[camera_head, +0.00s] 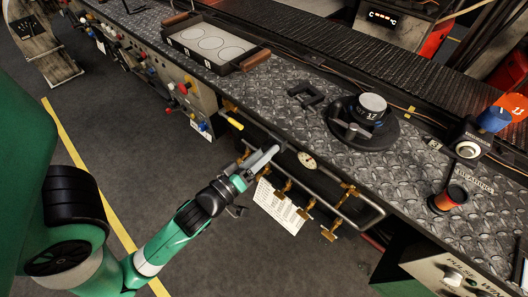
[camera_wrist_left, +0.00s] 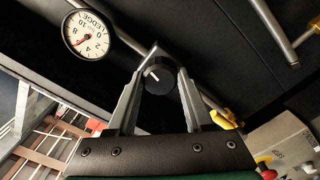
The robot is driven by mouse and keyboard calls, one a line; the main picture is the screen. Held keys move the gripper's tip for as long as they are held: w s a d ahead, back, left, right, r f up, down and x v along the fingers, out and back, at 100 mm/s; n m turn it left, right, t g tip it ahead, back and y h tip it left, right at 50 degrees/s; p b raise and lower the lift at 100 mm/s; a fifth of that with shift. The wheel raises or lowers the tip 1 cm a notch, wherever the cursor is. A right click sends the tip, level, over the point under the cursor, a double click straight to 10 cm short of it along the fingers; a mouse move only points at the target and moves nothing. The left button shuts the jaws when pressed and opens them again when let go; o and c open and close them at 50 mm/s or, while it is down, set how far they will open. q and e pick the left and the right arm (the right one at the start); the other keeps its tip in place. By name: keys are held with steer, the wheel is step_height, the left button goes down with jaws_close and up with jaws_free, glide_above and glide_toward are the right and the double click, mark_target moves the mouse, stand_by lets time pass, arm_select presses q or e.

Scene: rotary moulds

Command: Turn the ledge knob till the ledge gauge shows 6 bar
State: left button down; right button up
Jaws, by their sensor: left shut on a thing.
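The ledge gauge (camera_wrist_left: 88,34) is a round white dial at the upper left of the left wrist view. Its red needle points toward the lower left, close to the 6; the exact reading is too small to tell. It also shows in the head view (camera_head: 307,160) under the ledge. The ledge knob (camera_wrist_left: 156,77) is black with a white mark. My left gripper (camera_wrist_left: 157,88) has a finger on either side of the knob and is shut on it. In the head view my left gripper (camera_head: 268,156) reaches to the pipes below the ledge, and the knob is not clearly visible.
Brass valves (camera_head: 308,208) and a bent pipe hang near the gripper, with a paper sheet (camera_head: 279,207) below. A yellow handle (camera_head: 231,120) sits to the left. On the ledge stand a black rotary mould (camera_head: 361,124) and a tray (camera_head: 257,60).

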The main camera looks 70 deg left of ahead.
arm_select(q)
steer(key=shift+f+n, duration=0.1)
steer(key=shift+n, duration=1.5)
steer(key=shift+c, duration=1.4)
jaws_free()
steer(key=shift+s, duration=0.1)
